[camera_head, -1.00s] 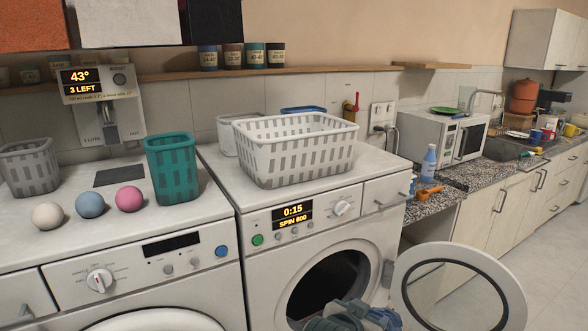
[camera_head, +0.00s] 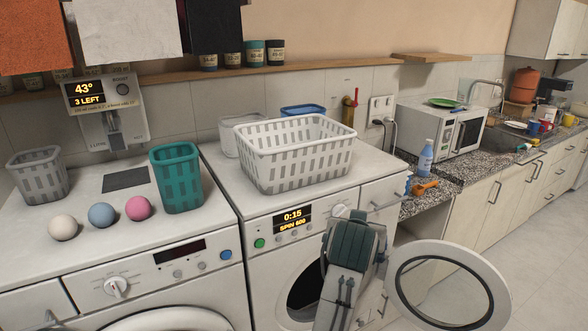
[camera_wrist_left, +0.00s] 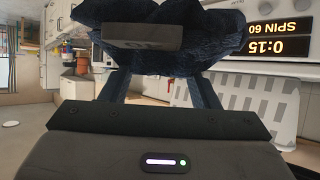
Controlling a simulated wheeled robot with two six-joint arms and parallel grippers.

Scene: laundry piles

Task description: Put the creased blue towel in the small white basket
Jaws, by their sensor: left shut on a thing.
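A dark blue, creased towel (camera_wrist_left: 160,62) fills the upper middle of the left wrist view. My left gripper (camera_wrist_left: 158,76) is shut on it, and its two fingers show below the cloth. In the head view my arm stands in front of the right-hand washer, and I cannot make out the towel there. A small white basket (camera_head: 228,138) stands on the right-hand washer, towards the wall, partly hidden behind a larger white slotted basket (camera_head: 292,160). My right gripper is in neither current view.
The right-hand washer's round door (camera_head: 450,285) hangs open. A teal basket (camera_head: 178,180), a grey basket (camera_head: 38,178) and three balls stand on the left-hand machine. A blue-rimmed container (camera_head: 303,110) is behind the large white basket. Cloths hang above the shelf.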

